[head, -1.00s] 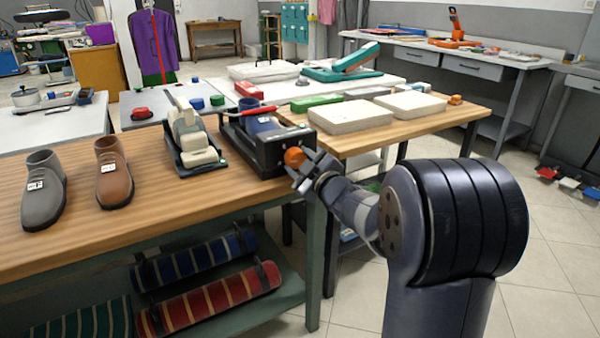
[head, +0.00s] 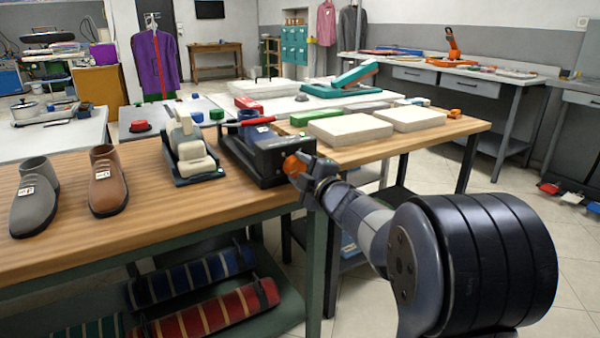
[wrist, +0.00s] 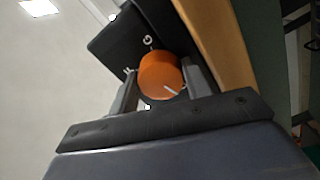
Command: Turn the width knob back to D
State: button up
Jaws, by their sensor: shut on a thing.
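The width knob is an orange round knob (head: 294,166) on the end face of a black machine (head: 268,150) at the right end of the wooden bench. In the wrist view the knob (wrist: 160,75) sits between my two fingers and carries a short white pointer line near its lower right edge. My gripper (head: 302,170) is shut on the knob from the right. A white letter that looks like G shows on the black face above the knob, and another mark at its left is too small to read. I see no readable D.
A grey shoe (head: 36,200) and a brown shoe (head: 108,185) stand on the wooden bench (head: 150,225) at left. A second table with pale blocks (head: 350,128) lies behind.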

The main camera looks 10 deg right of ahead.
jog(key=o, duration=1)
jog(key=shift+f, duration=0.1)
